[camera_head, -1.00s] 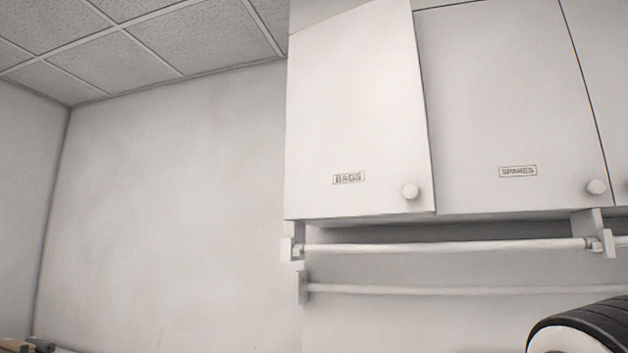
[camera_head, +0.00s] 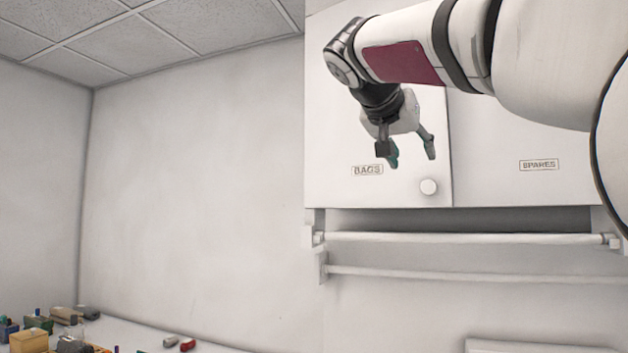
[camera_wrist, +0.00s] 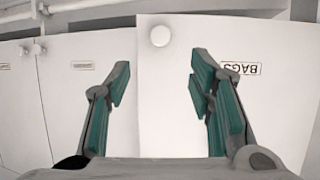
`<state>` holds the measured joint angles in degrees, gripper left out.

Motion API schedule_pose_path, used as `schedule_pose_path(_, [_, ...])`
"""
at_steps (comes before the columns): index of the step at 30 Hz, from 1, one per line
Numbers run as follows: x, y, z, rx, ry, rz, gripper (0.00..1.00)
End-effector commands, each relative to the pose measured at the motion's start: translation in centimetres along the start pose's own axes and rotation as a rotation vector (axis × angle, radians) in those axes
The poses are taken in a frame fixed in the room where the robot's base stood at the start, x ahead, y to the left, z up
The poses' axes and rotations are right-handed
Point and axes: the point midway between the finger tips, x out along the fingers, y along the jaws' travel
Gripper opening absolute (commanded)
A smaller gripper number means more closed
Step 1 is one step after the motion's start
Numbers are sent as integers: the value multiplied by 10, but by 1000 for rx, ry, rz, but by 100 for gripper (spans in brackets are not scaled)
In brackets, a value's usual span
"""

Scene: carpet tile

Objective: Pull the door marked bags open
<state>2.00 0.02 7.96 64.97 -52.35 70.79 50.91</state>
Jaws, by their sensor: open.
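The white cabinet door marked bags (camera_head: 330,120) hangs on the wall, its label at the lower middle and a round white knob (camera_head: 428,187) at its lower right corner. Its right edge stands slightly proud of the door beside it. My gripper (camera_head: 411,161) is open and empty, pointing down in front of the door, above and left of the knob in the head view. In the wrist view my gripper (camera_wrist: 160,80) has its fingers spread, with the knob (camera_wrist: 160,36) beyond the tips and between them.
The door marked spares (camera_head: 538,180) adjoins on the right. Two horizontal rails (camera_head: 460,238) run below the cabinets. Several small objects (camera_head: 70,340) lie on a surface at the lower left. The wall left of the cabinet is bare.

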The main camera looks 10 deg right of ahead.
Motion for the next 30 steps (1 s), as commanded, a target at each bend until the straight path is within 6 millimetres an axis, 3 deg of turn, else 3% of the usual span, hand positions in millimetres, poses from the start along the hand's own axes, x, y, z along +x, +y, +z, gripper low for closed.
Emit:
schedule_pose_path(5, [16, 1, -1, 1, 1, 4, 49])
schedule_pose_path(21, [114, 2, -1, 1, -1, 2, 49])
schedule_pose_path(30, [136, 0, -1, 1, 1, -1, 49])
